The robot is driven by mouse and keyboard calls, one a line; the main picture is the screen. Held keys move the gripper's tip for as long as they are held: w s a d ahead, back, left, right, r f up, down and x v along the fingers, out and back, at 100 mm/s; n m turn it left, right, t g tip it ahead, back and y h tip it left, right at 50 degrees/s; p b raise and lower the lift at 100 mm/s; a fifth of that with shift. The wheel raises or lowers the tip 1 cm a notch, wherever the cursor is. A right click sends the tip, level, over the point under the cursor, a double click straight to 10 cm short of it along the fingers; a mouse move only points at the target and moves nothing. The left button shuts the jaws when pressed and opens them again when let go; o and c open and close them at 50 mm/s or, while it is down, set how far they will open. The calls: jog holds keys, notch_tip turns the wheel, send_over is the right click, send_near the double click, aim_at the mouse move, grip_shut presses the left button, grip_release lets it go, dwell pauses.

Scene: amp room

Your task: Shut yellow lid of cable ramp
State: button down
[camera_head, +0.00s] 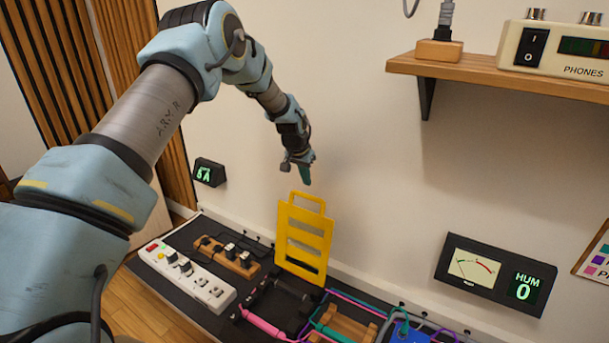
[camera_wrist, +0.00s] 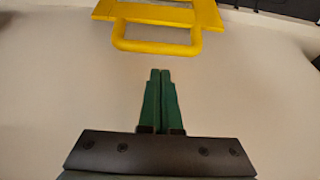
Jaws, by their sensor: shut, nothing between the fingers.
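The yellow lid (camera_head: 303,241) of the cable ramp stands open and nearly upright near the wall, with a loop handle at its top. The dark ramp base (camera_head: 278,300) lies in front of it, with a black piece across it. My gripper (camera_head: 306,178) is above the lid's handle, close to the wall, pointing down. Its green fingers (camera_wrist: 160,92) are together and empty in the wrist view. The lid's handle (camera_wrist: 157,47) shows beyond the fingertips there, with a gap between them.
A white power strip (camera_head: 188,276) and a wooden block with plugs (camera_head: 226,258) lie left of the ramp. Pink, teal and other cables (camera_head: 335,332) run at the right. A wall shelf (camera_head: 485,77) holds a switch box at upper right, and a meter panel (camera_head: 490,275) hangs below it.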

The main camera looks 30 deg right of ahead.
jog(key=x, duration=0.5)
jog(key=shift+a, duration=0.1)
